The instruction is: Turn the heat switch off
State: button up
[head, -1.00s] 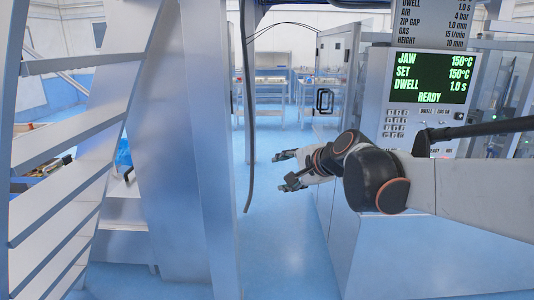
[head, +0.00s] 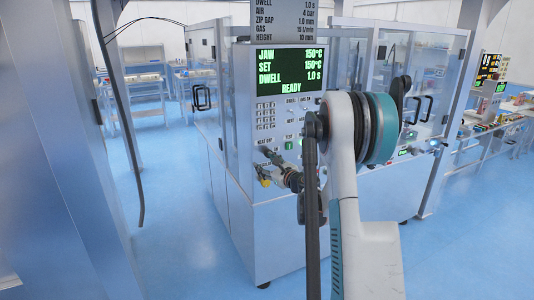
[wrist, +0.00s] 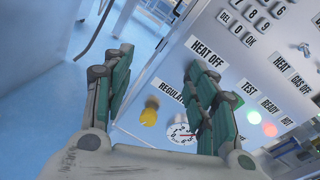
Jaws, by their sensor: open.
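The machine's control panel (head: 285,130) carries a printed HEAT OFF label (wrist: 208,54), which shows in the wrist view just beyond my right finger. I cannot make out the heat switch itself; my right finger covers the panel beneath that label. My gripper (wrist: 158,65) is open and empty, its fingers spread wide and pointing at the panel's left edge. In the head view my gripper (head: 272,166) is at the panel's lower left, close in front of it; I cannot tell whether it touches.
A yellow regulator knob (wrist: 149,113) and a round gauge (wrist: 181,132) show between the fingers. A green button (wrist: 254,118), a red light (wrist: 270,129) and a metal toggle (wrist: 304,49) lie to the right. The blue floor (head: 165,190) left of the machine is clear.

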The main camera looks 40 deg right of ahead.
jog(key=s+d+f+m+h, duration=0.2)
jog(key=s+d+f+m, duration=0.15)
jog(key=d, duration=0.45)
jog(key=b+x, duration=0.2)
jog(key=x, duration=1.2)
jog(key=shift+w+a+r, duration=0.15)
jog(key=shift+a+r, duration=0.15)
jog(key=c, duration=1.1)
